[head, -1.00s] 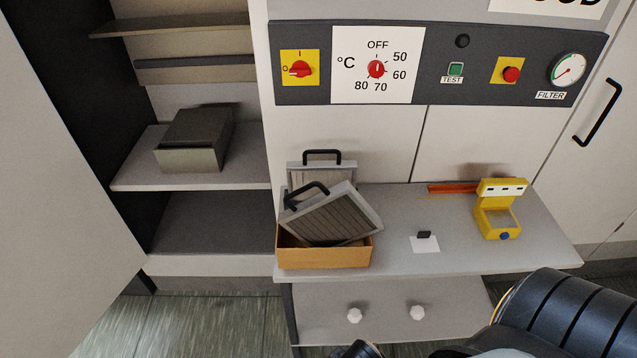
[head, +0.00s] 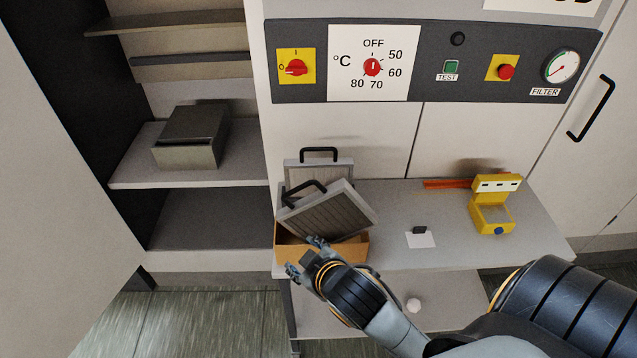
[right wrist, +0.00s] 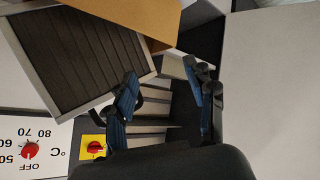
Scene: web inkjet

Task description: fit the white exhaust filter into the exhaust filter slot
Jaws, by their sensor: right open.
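Two framed filters with black handles show in the head view. One filter (head: 325,212), light grey-framed with dark pleats, leans tilted in an open cardboard box (head: 355,250). The other filter (head: 301,174) stands upright behind it, mostly hidden. I cannot tell which is the white exhaust filter. My right gripper (head: 305,256) is open and empty at the box's front left, below the tilted filter. In the right wrist view, the pleated filter (right wrist: 75,60) lies left of the open gripper (right wrist: 160,70), with a handle partly behind one finger. I cannot make out the exhaust filter slot. My left gripper is out of view.
The box stands at the left end of a grey bench (head: 400,200). A white card (head: 421,240) and a yellow device (head: 493,215) are to its right. Left, an open cabinet holds a dark metal box (head: 188,137) on a shelf. A control panel (head: 435,85) is above.

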